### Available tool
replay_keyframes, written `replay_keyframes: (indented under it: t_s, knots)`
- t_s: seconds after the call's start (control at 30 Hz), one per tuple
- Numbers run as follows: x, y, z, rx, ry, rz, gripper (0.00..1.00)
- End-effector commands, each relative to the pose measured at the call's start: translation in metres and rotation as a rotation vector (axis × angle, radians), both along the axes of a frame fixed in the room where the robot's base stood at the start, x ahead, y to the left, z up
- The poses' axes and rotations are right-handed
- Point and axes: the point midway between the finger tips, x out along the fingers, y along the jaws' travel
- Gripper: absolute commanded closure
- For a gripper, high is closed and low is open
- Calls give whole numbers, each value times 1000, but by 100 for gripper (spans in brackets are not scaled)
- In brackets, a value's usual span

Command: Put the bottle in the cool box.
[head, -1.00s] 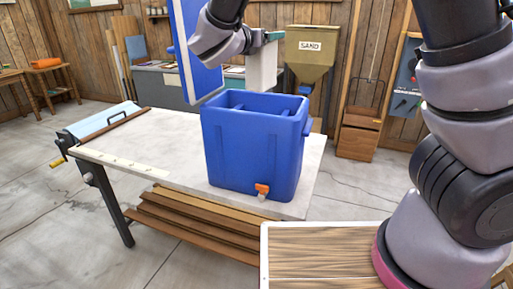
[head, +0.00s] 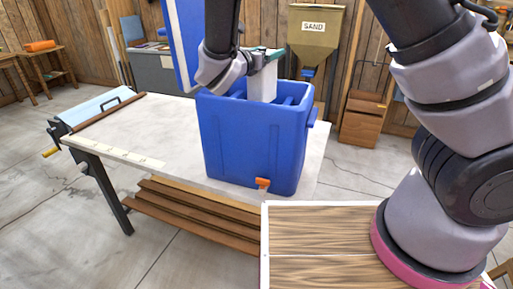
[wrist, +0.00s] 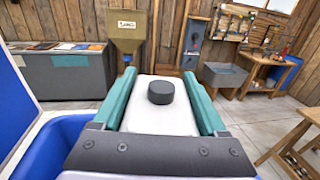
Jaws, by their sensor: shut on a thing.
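The bottle (head: 262,84) is a white block-like container with a dark round cap, which shows in the wrist view (wrist: 161,93). My gripper (head: 264,54) is shut on it, with a green finger along each side of the bottle in the wrist view (wrist: 162,89). The cool box (head: 252,146) is a blue open-topped box on the table, with an orange tap low on its front. The bottle is upright over the cool box's opening, and its lower end is hidden behind the near rim. I cannot tell how deep it reaches.
The blue lid (head: 184,45) stands raised at the box's left side, close to my wrist. The pale table (head: 140,142) is clear left of the box. A sand hopper (head: 313,35) stands behind. A wooden-topped surface (head: 315,250) is in front.

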Motion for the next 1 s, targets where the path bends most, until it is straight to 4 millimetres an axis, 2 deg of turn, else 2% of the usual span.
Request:
replay_keyframes:
  t_s: [0.2, 0.57, 0.6, 0.63, 0.67, 1.0]
  knots:
    - [0, 0, -18, 0, 0, 0, 100]
    - [0, 0, -22, 1, 0, 0, 100]
    - [0, 0, -22, 1, 0, 0, 18]
    - [0, 0, -22, 1, 0, 0, 6]
    - [0, 0, -22, 1, 0, 0, 0]
    - [-5, 4, -23, 1, 0, 2, 0]
